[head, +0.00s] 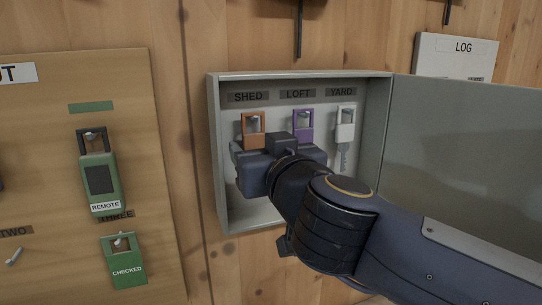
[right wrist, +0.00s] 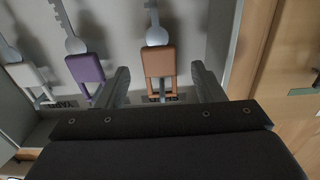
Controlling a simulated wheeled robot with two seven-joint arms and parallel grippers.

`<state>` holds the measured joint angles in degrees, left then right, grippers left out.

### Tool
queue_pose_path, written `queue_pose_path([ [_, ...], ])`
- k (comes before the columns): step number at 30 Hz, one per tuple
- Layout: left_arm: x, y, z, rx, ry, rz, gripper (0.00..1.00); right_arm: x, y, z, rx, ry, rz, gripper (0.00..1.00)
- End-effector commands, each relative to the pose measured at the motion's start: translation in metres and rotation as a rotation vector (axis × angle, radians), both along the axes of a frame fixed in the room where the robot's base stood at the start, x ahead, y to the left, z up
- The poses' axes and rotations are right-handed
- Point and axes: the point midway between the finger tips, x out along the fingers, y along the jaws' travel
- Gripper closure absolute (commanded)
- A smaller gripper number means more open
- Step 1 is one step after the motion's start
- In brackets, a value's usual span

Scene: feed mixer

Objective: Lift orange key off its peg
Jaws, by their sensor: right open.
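The orange key (head: 253,116) hangs on its peg (head: 254,124) under the SHED label in the open grey key cabinet (head: 214,150). Its lower part is hidden by my right gripper (head: 258,156) in the head view. In the right wrist view, which is upside down, the orange key (right wrist: 158,62) shows between the two spread fingers of my right gripper (right wrist: 160,72). The gripper is open, with one finger at each side of the orange tag; contact cannot be made out. My left gripper is not in view.
A purple key (head: 303,120) under LOFT hangs close to one right finger, and a white key (head: 345,122) hangs under YARD. The cabinet door (head: 460,160) stands open at the right. A wooden board (head: 60,130) with green tags is at the left.

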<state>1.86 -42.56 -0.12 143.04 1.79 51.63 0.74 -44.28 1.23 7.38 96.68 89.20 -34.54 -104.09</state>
Motion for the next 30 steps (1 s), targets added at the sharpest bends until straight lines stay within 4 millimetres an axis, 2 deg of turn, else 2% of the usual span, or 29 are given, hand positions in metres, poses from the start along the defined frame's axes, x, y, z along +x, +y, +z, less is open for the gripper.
queue_pose_path([
  [6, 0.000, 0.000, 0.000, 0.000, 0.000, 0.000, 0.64, 0.016, 0.005, 0.000, -0.002, -0.001, 0.000, 0.38],
  [14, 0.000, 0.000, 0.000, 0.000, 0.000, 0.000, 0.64, 0.017, 0.005, 0.000, -0.001, -0.001, 0.000, 0.38],
  [17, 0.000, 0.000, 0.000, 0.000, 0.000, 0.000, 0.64, 0.017, 0.005, 0.000, -0.001, -0.001, 0.000, 0.49],
  [25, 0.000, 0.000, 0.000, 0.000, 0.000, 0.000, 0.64, 0.017, 0.005, 0.000, -0.001, -0.001, 0.001, 0.84],
  [30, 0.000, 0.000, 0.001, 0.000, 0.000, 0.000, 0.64, 0.017, 0.005, 0.001, 0.001, -0.002, 0.001, 0.86],
])
